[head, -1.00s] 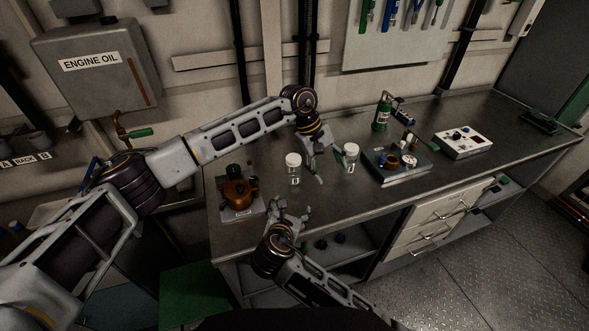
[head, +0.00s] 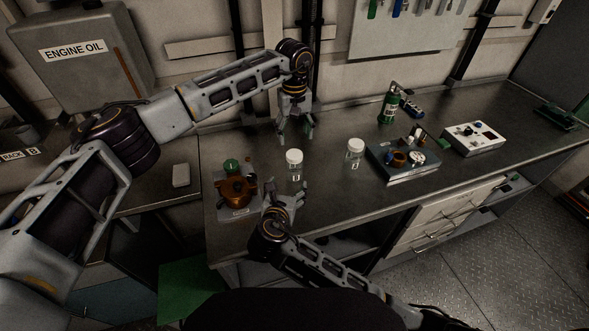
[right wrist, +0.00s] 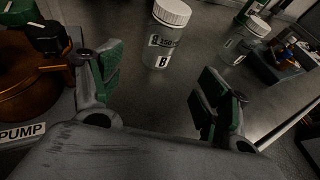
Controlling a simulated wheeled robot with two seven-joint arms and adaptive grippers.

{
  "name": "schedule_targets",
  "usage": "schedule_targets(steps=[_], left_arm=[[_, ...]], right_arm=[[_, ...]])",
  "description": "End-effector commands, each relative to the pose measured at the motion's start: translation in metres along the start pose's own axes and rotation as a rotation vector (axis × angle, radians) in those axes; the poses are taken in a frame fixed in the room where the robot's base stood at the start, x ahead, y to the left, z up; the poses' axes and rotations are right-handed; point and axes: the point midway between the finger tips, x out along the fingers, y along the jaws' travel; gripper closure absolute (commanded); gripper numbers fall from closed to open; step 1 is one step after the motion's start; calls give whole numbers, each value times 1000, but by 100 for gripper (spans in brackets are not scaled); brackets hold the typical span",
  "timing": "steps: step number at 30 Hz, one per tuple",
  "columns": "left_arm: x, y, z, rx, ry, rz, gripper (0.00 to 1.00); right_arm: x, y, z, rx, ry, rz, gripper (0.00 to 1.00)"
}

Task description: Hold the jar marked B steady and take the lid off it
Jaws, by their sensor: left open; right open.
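The jar marked B (right wrist: 163,50) is clear with a white screw lid (right wrist: 173,12) on it. It stands upright on the bench, and also shows in the head view (head: 294,174). My right gripper (right wrist: 158,85) is open and empty, low in front of jar B, which stands beyond its fingertips and apart from them. In the head view my right gripper (head: 285,190) is just in front of the jar. My left gripper (head: 295,140) is open and empty, pointing down above and behind the jar, clear of the lid.
A second clear jar with a white lid (head: 354,152) stands to the right of jar B. A copper-coloured pump (head: 237,191) is close on the left. A blue-grey tray with parts (head: 402,174) and a white control box (head: 473,139) lie farther right.

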Motion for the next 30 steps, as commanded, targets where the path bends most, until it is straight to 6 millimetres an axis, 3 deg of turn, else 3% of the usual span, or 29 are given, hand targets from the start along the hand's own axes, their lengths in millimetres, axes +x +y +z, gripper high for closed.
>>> schedule_targets(steps=[8, 30], left_arm=[[0, 0, 0, 0, -1, 1, 34], [0, 0, 0, 0, -1, 1, 34]], right_arm=[[14, 0, 0, 0, -1, 0, 24], [97, 0, 0, -1, -1, -1, 24]])
